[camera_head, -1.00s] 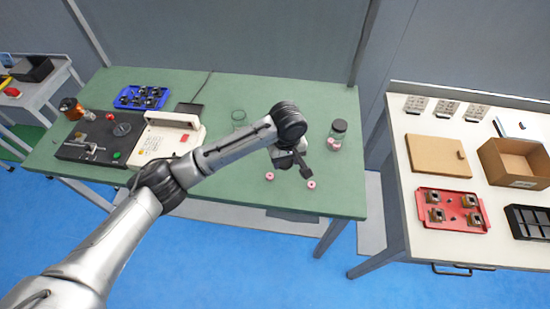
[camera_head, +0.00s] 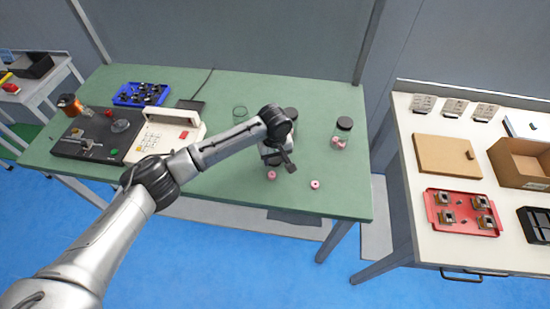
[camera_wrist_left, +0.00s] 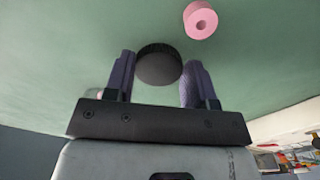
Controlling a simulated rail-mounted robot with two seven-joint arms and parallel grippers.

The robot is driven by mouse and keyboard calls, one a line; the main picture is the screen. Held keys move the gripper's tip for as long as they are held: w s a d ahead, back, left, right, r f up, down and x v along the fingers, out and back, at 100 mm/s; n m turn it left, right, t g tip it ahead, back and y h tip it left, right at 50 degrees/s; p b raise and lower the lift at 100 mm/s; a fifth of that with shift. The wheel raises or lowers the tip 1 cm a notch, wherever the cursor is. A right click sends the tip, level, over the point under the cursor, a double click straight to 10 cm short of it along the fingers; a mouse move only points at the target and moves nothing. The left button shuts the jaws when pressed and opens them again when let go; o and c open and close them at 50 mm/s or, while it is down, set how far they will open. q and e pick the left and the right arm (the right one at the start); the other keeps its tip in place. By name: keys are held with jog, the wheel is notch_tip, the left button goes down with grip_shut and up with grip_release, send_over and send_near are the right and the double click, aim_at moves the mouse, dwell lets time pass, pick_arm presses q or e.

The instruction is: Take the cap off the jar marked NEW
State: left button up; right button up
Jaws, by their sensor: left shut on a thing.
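My left gripper (camera_head: 283,163) is over the front middle of the green table, and its tips are partly hidden by the wrist. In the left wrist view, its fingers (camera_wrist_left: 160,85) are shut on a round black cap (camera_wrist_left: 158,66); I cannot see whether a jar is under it. A clear jar with a black lid (camera_head: 344,123) and pink rings inside stands at the right. Another dark lid (camera_head: 290,113) shows behind my wrist, its body hidden. A clear glass jar (camera_head: 240,114) without a visible lid stands left of it. I cannot read any NEW marking. My right gripper is not in view.
Two loose pink rings lie near the gripper, one at the left (camera_head: 271,175) and one at the right (camera_head: 315,184). The winder (camera_head: 97,134), a pale control box (camera_head: 170,135) and a blue tray (camera_head: 141,94) are at the left. A white table (camera_head: 412,220) stands at the right.

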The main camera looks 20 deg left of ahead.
aim_at(275, 161)
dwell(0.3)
pick_arm(q)
jog(key=o, duration=1)
jog(key=shift+f, duration=0.15)
jog(key=shift+r, duration=0.35)
notch_tip(275, 161, up, 12)
jog(key=p, duration=0.3)
jog(key=shift+f, duration=0.15)
